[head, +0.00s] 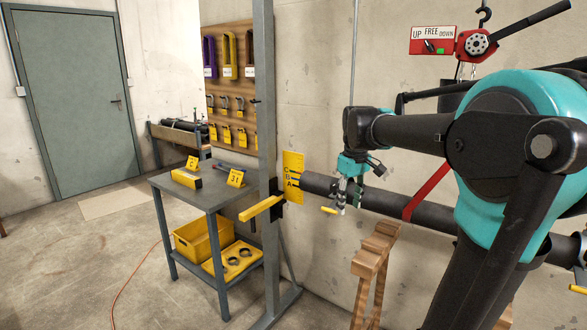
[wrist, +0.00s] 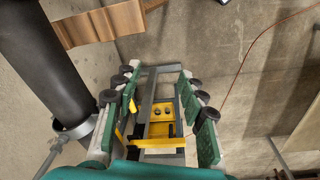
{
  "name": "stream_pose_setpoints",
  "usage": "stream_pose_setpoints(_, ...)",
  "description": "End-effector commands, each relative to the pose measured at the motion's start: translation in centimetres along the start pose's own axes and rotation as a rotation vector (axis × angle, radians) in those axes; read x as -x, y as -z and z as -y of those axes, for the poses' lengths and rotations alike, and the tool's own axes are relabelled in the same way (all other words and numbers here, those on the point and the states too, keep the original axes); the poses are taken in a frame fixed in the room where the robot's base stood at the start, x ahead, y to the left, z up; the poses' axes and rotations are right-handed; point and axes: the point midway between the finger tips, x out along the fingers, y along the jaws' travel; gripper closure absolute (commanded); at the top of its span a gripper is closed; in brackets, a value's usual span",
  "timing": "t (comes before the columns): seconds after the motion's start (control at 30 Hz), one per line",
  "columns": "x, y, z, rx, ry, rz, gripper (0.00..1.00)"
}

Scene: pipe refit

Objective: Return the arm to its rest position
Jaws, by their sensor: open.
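My gripper (head: 341,205) hangs below my teal wrist in the head view, pointing down in front of the dark pipe (head: 433,214). In the wrist view my gripper (wrist: 158,78) has its two green-padded fingers spread wide, with nothing between them. The pipe (wrist: 45,75) runs along the left of that view, beside the fingers. My arm reaches from the right of the head view, bent at the elbow. A small yellow handle (head: 328,210) shows next to my gripper; I cannot tell what it belongs to.
A grey work table (head: 214,195) with yellow markers stands left, a yellow bin (head: 199,243) on its lower shelf. A grey post (head: 266,120) with a yellow bracket (head: 262,208) stands beside it. A wooden stand (head: 374,258) is below the pipe.

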Motion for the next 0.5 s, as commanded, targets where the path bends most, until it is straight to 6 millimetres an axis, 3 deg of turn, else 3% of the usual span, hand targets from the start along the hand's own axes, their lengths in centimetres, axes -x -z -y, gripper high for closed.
stream_pose_setpoints(0.17,-6.4,-4.2,1.5,-0.139,-0.029,-0.061,0.59)
stream_pose_setpoints(0.3,-12.4,-9.2,3.5,-0.287,-0.053,-0.128,0.59)
stream_pose_setpoints(0.5,-18.7,-15.8,6.5,-0.459,-0.071,-0.212,0.59)
